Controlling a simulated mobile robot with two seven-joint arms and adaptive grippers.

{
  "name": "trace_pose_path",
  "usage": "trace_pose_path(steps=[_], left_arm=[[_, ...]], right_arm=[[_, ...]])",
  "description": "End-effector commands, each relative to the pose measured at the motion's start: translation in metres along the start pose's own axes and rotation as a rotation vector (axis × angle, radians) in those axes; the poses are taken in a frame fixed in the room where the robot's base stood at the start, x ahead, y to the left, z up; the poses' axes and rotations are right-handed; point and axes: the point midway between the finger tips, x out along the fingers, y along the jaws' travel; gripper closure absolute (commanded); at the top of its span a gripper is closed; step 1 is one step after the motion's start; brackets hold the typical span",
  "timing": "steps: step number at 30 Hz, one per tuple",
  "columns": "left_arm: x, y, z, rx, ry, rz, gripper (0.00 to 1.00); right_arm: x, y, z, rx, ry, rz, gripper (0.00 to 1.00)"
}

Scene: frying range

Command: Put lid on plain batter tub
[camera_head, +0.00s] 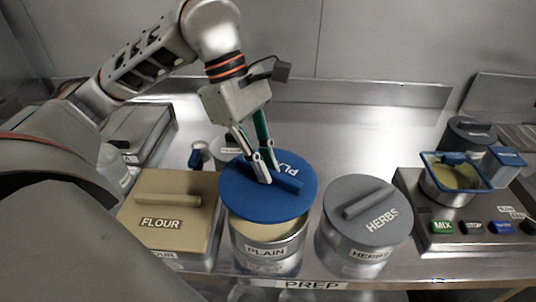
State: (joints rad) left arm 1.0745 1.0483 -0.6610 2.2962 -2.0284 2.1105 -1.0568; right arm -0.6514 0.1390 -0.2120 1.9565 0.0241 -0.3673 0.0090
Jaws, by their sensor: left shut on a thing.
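The plain batter tub (265,248) is a steel tub with a PLAIN label at the front middle of the counter. Pale batter shows at its front, below the lid. The blue lid (240,195), with a bar handle and partly hidden lettering, is over the tub and looks shifted toward the back, with a gap at the front. My left gripper (264,170) comes down from above and is shut on the lid's handle. Whether the lid touches the rim at the back is hidden. My right gripper is not in view.
A tan FLOUR bin (165,233) stands close on the left and a grey-lidded HERBS tub (365,230) close on the right. A console with coloured buttons (470,226) and a blue-rimmed bowl (452,184) is at the right. Counter space behind the HERBS tub is clear.

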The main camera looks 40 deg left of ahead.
Motion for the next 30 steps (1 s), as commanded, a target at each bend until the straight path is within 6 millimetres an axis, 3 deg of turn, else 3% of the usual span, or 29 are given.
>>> trace_pose_path(steps=[15, 30], left_arm=[[0.049, 0.0, -0.021, -0.003, 0.001, -0.005, 1.0], [0.055, 0.001, -0.023, -0.001, 0.0, 0.0, 1.0]], right_arm=[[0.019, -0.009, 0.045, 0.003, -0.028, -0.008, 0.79], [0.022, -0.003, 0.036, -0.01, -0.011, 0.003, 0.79]])
